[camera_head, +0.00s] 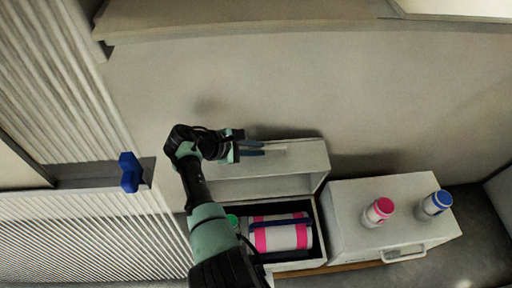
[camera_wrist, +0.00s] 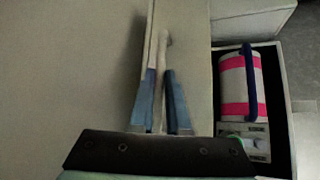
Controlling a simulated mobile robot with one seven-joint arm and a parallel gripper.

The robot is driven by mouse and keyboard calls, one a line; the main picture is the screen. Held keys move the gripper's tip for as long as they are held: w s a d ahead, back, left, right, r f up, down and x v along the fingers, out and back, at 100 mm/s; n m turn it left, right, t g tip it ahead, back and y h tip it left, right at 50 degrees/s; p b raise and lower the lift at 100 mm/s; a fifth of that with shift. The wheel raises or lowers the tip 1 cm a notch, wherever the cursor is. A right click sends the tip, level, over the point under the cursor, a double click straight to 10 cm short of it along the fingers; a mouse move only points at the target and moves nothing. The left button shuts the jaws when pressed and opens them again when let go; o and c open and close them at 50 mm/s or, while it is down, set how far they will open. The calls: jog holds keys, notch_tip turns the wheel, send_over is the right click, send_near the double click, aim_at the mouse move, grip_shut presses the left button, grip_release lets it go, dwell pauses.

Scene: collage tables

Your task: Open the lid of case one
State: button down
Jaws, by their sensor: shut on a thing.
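The lid (camera_head: 308,160) of the left white case (camera_head: 319,240) stands raised at the back of the case, so the inside shows. My gripper (camera_head: 264,149) is at the upper edge of the lid. In the wrist view, my gripper (camera_wrist: 160,78) has its two blue fingers on either side of a pale bar, which looks like the lid's handle (camera_wrist: 164,45), and is shut on it. Inside the case lies a white and pink container (camera_head: 281,236) with a dark blue handle; it also shows in the wrist view (camera_wrist: 236,88).
A second white case (camera_head: 350,212) stands shut just to the right, with a front handle (camera_head: 404,254). A pink-capped bottle (camera_head: 378,212) and a blue-capped bottle (camera_head: 434,205) stand on it. A plain wall (camera_head: 300,80) is behind. A blue object (camera_head: 130,172) is at left.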

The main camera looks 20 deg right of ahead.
jog(key=c, duration=0.9)
grip_release()
jog(key=shift+r, duration=0.1)
notch_tip(320, 180, up, 10)
jog(key=p, duration=0.4)
